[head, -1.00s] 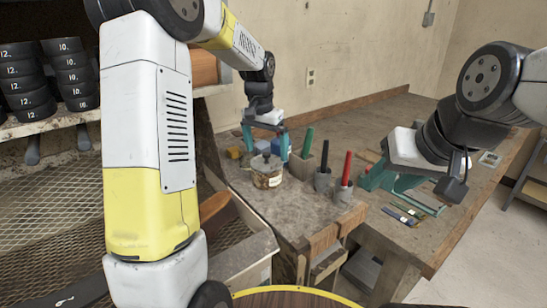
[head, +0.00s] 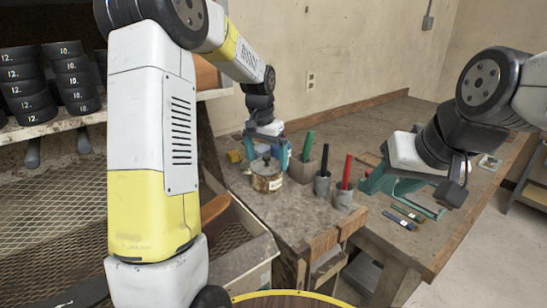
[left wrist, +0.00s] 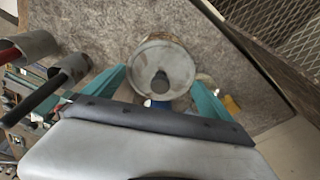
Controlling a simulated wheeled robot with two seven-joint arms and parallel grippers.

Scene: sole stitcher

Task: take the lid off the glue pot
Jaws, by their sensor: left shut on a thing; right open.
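The glue pot (head: 266,184) is a squat, stained, label-wrapped jar on the left part of the bench. Its round grey lid (left wrist: 147,62) with a dark knob sits on top; the knob also shows in the head view. My left gripper (head: 266,162) is over the pot, its teal fingers on either side of the lid, shut on it. The exact contact is hard to see. My right gripper (head: 403,190) is open and empty above the right part of the bench.
Flat strips (head: 408,216) lie near the right gripper. Bare bench lies in front of the pot.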

